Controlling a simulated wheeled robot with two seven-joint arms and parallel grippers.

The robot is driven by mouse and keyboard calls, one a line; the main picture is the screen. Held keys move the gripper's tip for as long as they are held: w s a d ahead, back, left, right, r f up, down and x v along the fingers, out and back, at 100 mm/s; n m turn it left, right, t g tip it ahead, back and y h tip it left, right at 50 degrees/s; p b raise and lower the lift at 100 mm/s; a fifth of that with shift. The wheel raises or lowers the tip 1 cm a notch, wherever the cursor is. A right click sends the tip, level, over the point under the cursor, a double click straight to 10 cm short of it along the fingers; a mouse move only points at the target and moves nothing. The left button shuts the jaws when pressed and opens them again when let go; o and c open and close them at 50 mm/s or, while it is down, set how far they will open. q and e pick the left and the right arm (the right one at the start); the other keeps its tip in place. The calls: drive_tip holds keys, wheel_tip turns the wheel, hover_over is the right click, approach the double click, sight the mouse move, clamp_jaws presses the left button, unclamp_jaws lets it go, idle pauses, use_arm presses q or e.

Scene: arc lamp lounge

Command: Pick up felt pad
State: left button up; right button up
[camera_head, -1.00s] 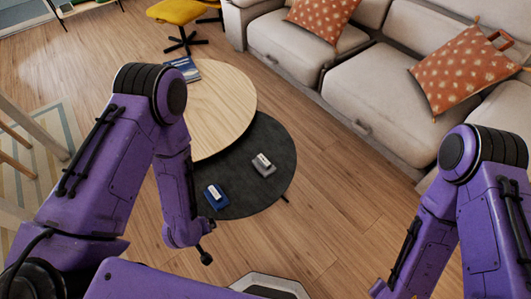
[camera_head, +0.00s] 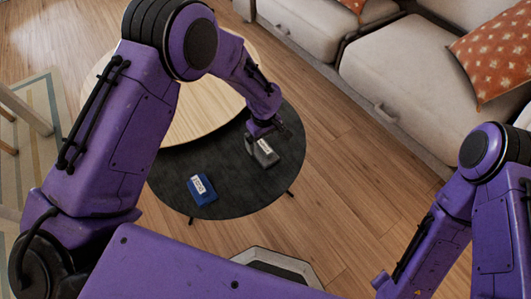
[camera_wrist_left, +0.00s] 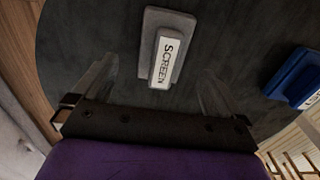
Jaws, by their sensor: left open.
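A small grey felt pad (camera_head: 264,152) with a white label lies on the dark round table (camera_head: 165,178). In the left wrist view the pad (camera_wrist_left: 165,48) has the label reading "SCREEN". My left gripper (camera_head: 262,132) is over the pad and partly hides it in the head view. In the left wrist view the left gripper (camera_wrist_left: 158,68) is open, with one clear finger to each side of the pad's near end and nothing between them held. A gap from fingers to pad shows at both sides. My right arm is at the right edge; its gripper is out of view.
A blue block (camera_head: 202,190) with a white label lies on the dark table, left of the grey pad; it also shows in the left wrist view (camera_wrist_left: 294,76). A higher light wood tabletop (camera_head: 200,110) stands behind. A grey sofa (camera_head: 400,65) is at the back right.

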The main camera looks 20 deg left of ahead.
sight(264, 146)
use_arm(q)
drive_tip(key=f, duration=0.1)
drive_tip(key=f+b, duration=0.1)
drive_tip(key=f, duration=0.2)
drive_tip(key=shift+s+d+f, duration=0.1)
drive_tip(key=shift+s+f, duration=0.25)
drive_tip(key=shift+f, duration=0.05)
drive_tip(key=shift+r, duration=0.15)
drive_tip(key=shift+c, duration=1.2)
drive_tip(key=c, duration=0.9)
wheel_tip(264, 146, up, 3)
drive_tip(key=shift+f+p, duration=0.1)
drive_tip(key=shift+p, duration=0.4)
drive_tip(key=s+r+p, duration=0.1)
drive_tip(key=s+r, duration=0.2)
drive_tip(key=s, duration=0.1)
drive_tip(key=s+d+r+p, duration=0.1)
drive_tip(key=s+r+p, duration=0.1)
drive_tip(key=s, duration=0.3)
drive_tip(key=s+d+r+p, duration=0.1)
drive_tip(key=s+r, duration=0.4)
